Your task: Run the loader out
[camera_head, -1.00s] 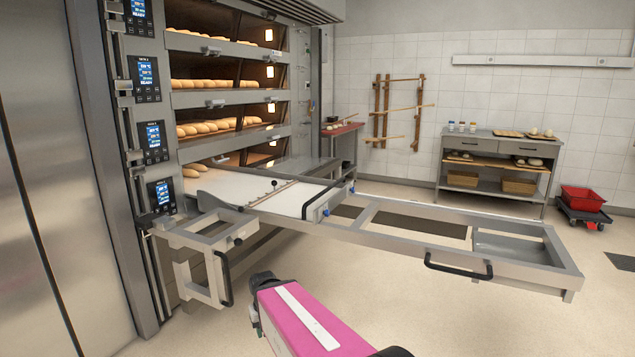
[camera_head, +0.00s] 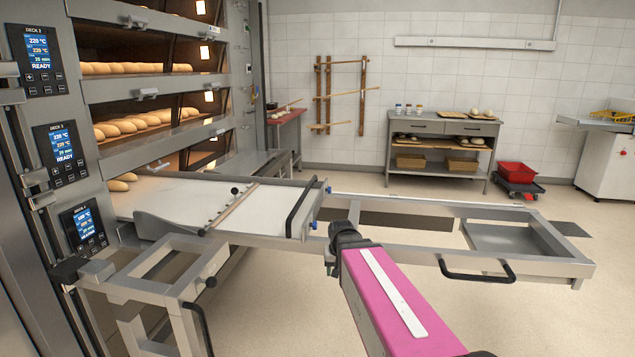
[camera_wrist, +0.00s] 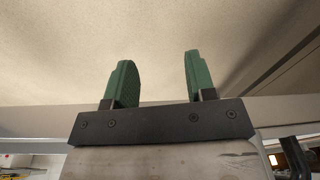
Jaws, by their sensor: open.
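The loader (camera_head: 262,240) stands in front of the bottom oven deck in the head view. Its white belt bed (camera_head: 180,196) reaches up to the deck mouth, where a few loaves lie. A black bar handle (camera_head: 302,207) crosses the bed's outer end. Its open rail frame (camera_head: 430,209) runs out to the right, with a black handle (camera_head: 476,274) on its near side. My pink arm rises in front of the frame; my gripper's fingers cannot be made out there. In the wrist view my gripper (camera_wrist: 158,80) is open and empty, its green fingers apart against a pale surface.
Several oven decks with loaves (camera_head: 135,125) rise at the left. A grey stand with a black handle (camera_head: 197,328) is at the lower left. A bench (camera_head: 440,150) and a red tub (camera_head: 517,172) stand at the back. Floor is clear beyond the frame.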

